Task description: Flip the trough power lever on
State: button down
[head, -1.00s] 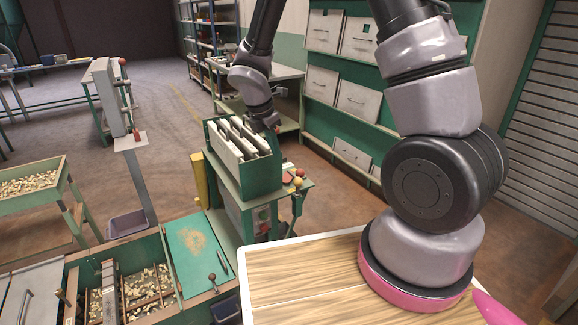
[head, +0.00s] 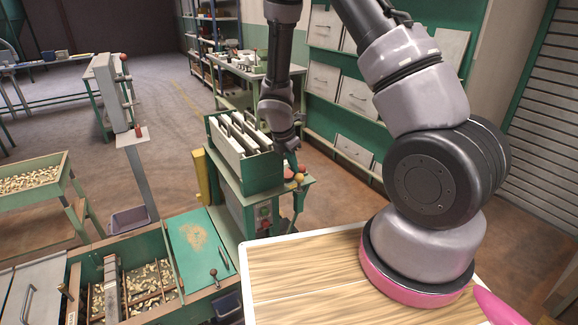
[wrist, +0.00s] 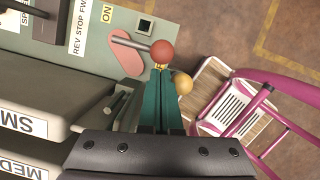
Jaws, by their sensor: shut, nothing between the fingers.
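The lever with the red ball knob (wrist: 161,50) shows in the wrist view. Its metal rod comes from a pink-red plate (wrist: 126,60) on the grey-green panel, near an "ON" label (wrist: 107,13). My gripper (wrist: 159,72) has its teal fingers shut and empty, with the tips right at the red knob; I cannot tell whether they touch it. A yellow ball knob (wrist: 182,83) is just right of the fingers. In the head view my gripper (head: 292,160) points down beside the green hopper machine (head: 262,172), close to its knobs.
The panel also has a "REV STOP FWD" label (wrist: 78,28) and a small dark square (wrist: 145,25). Grey bins marked "SM" and "MED" are at the left of the wrist view. A pink-framed chair (wrist: 232,105) stands below right. A wooden-topped surface (head: 300,270) is in front of the machine.

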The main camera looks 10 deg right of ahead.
jog(key=shift+d, duration=0.1)
dwell(0.3)
jog(key=shift+d+n, duration=0.2)
jog(key=shift+n, duration=0.2)
